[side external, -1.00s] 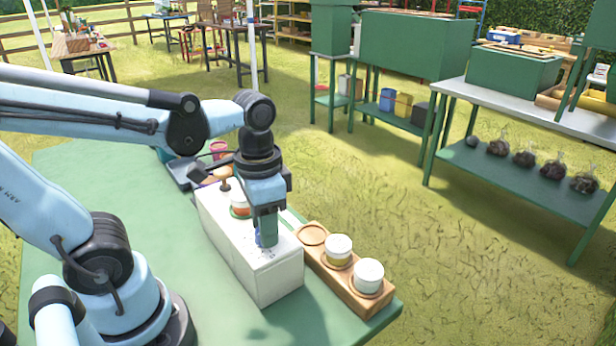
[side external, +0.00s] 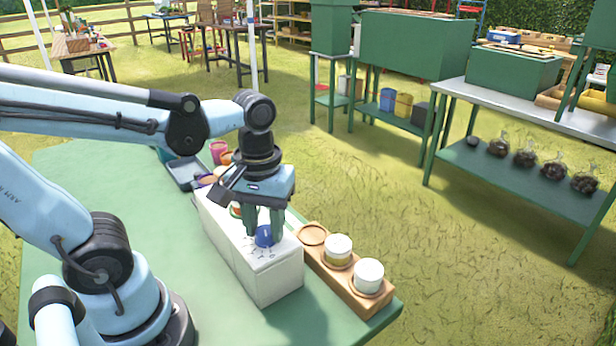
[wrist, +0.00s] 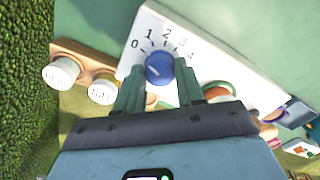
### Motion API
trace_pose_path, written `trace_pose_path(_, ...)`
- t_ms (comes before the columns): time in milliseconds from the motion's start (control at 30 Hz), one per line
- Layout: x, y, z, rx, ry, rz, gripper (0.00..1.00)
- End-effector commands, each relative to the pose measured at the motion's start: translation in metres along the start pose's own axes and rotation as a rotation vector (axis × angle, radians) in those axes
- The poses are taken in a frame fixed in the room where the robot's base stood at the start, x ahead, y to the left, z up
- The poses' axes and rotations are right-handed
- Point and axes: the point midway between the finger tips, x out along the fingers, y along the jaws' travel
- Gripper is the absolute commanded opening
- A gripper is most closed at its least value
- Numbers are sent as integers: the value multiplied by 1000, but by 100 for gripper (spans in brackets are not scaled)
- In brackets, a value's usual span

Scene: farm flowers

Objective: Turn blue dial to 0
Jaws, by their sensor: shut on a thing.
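The blue dial (side external: 264,236) sits on top of the white box (side external: 275,283). In the wrist view the dial (wrist: 159,69) has a printed number scale beside it, with 0 at the left end. A small pale mark shows on the dial's lower left part; I cannot tell exactly which number it points to. My gripper (side external: 263,232) points down over the box, with one finger on each side of the dial. In the wrist view my gripper (wrist: 160,88) is shut on the dial, its fingers at the dial's left and right.
A wooden holder (side external: 325,272) with two white-lidded jars (side external: 368,275) and an empty round recess stands right of the box. An orange-banded item (wrist: 219,91) sits farther along the box. A grey tray (side external: 186,172) and cups (side external: 218,152) lie behind. The green table's front left is clear.

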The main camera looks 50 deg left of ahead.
Motion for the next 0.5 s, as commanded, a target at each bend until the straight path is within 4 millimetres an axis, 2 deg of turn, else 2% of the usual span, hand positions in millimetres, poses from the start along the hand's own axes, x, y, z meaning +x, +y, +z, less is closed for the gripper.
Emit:
trace_pose_path(200, 0, 0, 0, -94, -1, -1, 7)
trace_pose_path(500, 0, 0, 0, -140, -1, -1, 7)
